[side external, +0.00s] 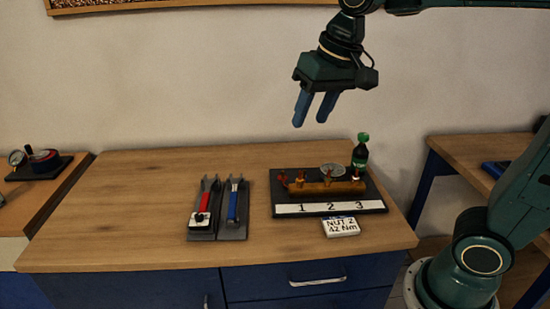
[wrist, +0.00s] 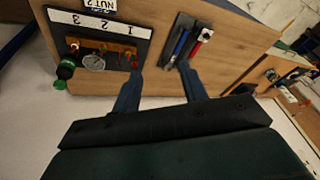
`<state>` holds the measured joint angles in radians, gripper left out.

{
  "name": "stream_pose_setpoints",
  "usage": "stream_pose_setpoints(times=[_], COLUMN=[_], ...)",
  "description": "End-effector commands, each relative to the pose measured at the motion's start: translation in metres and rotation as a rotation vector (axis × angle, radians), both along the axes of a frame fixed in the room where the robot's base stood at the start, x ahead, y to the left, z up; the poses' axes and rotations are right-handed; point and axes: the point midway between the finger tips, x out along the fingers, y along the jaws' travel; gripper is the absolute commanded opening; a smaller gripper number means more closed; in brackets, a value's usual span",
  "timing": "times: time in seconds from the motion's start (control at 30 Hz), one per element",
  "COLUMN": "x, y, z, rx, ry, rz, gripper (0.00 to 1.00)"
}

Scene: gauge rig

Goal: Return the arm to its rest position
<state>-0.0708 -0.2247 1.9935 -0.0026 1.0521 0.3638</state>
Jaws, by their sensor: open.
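My gripper (side external: 316,108) is open and empty, raised in the air above the back of the wooden bench (side external: 150,180). Its two blue fingers point down and stand apart. In the wrist view my gripper (wrist: 162,85) also shows with nothing between its fingers. The gauge rig (side external: 328,187) is on the bench, below and to the right of the gripper. The red tool (side external: 204,203) and the blue tool (side external: 232,205) lie in dark holders, below and to the left.
A green-capped bottle (side external: 360,155) stands at the rig's back right. A card reading "NUT 2 42 Nm" (side external: 341,227) lies in front of the rig. A round gauge device (side external: 42,160) sits on a side table at left. The bench's left part is bare.

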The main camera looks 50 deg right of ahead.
Motion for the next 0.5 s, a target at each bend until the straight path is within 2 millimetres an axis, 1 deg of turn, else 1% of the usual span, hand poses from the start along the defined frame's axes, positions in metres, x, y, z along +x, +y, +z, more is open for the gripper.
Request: stream_pose_setpoints(times=[0.03, 0.1, 0.27, 0.5], x=[-0.013, -0.028, -0.063, -0.11], y=[-0.003, -0.006, -0.012, -0.019], z=[0.0, -0.003, -0.012, -0.033], rx=[-0.006, -0.018, -0.046, -0.094], ry=[-0.015, -0.033, -0.074, -0.132], rz=[0.015, 0.043, 0.104, 0.192], gripper=[0.43, 0.43, 0.43, 0.43])
